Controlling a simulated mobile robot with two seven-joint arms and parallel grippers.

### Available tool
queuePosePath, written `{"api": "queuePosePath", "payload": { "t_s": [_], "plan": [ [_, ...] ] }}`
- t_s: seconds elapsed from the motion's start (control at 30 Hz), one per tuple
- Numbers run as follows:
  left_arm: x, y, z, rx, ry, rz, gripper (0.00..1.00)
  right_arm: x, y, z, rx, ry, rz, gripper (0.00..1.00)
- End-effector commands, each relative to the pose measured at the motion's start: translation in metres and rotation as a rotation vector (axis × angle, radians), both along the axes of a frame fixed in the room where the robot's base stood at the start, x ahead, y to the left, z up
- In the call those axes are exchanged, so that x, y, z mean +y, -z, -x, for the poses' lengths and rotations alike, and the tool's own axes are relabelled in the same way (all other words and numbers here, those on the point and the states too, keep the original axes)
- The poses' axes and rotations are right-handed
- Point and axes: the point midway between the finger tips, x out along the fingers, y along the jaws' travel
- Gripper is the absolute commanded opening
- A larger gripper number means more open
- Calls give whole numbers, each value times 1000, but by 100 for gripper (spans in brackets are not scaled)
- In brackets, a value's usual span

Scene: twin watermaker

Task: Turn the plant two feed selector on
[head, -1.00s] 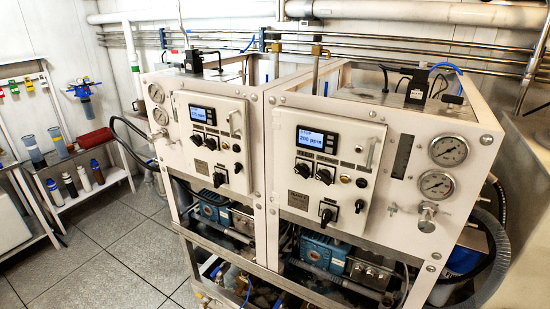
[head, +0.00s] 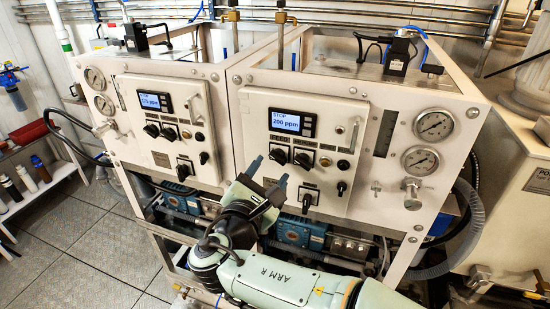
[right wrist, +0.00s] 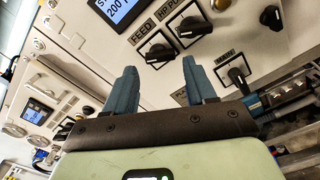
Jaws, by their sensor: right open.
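Two white plant cabinets stand side by side. The right one's panel (head: 312,145) has a display (head: 290,121) reading STOP, 200 ppm. Below the display is a black selector knob (head: 279,156), labelled FEED in the right wrist view (right wrist: 155,47). A pump knob (right wrist: 187,25) labelled HP sits to its right. The number on the plant plate is not readable. My right gripper (head: 268,175) is open and empty just in front of this panel. In the right wrist view its fingers (right wrist: 159,66) point up toward the FEED knob, apart from it. My left gripper is not in view.
The left cabinet's panel (head: 164,121) has a similar display and knobs. Another knob (head: 306,203) sits low on the right panel. Gauges (head: 433,125) and a valve (head: 412,193) are at right. A shelf with bottles (head: 41,169) is at far left. Floor at left is clear.

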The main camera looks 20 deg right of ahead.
Motion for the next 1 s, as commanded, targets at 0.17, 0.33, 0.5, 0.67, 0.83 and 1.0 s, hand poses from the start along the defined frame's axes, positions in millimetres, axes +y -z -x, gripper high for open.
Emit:
{"api": "queuePosePath", "payload": {
  "t_s": [0.17, 0.33, 0.5, 0.67, 0.83, 1.0],
  "plan": [
    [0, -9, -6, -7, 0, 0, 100, -17, -2, -26, -1, 2, 1, 55],
    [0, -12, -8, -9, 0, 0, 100, -25, 0, -38, 0, 0, 0, 55],
    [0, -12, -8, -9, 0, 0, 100, -27, 0, -41, 0, -1, 0, 55],
    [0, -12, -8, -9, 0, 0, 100, -27, 1, -41, 0, -1, 0, 55],
    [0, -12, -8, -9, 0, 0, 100, -27, 0, -41, 0, -1, 0, 14],
    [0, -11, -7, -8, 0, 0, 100, -27, 1, -41, -2, -1, -6, 14]
  ]
}}
